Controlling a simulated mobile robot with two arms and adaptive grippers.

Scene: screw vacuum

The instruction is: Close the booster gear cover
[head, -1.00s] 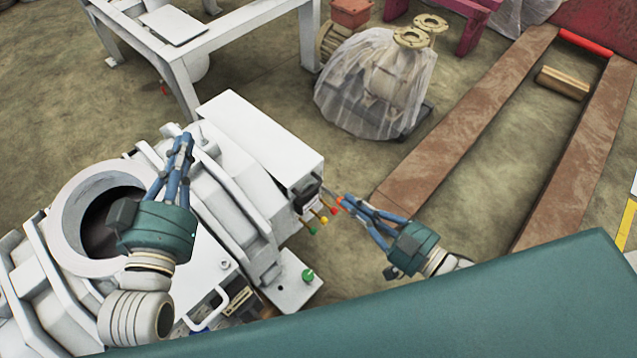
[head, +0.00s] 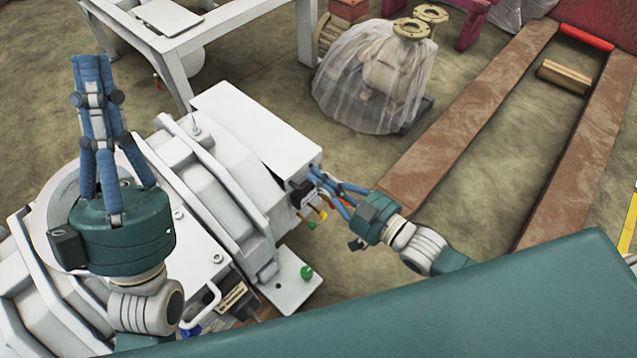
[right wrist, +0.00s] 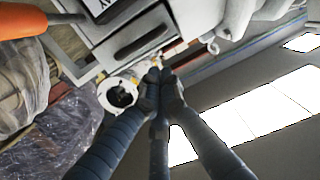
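The white vacuum machine fills the lower left of the head view. A long white box-shaped cover (head: 250,125) lies along its upper right side; I take it for the booster gear cover, and cannot tell if it is fully closed. My right gripper (head: 313,176) has its fingertips at the cover's near right end, beside a black part (head: 301,193). In the right wrist view its fingers (right wrist: 157,76) meet, with nothing clear between them; contact is unclear. My left gripper (head: 91,66) is raised in front of the machine's round opening, fingers together, holding nothing visible.
Small coloured knobs (head: 314,218) sit below the right gripper, and a green knob (head: 307,272) stands on the machine's foot. A plastic-wrapped pump (head: 370,85) stands behind, near a white frame table (head: 215,28).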

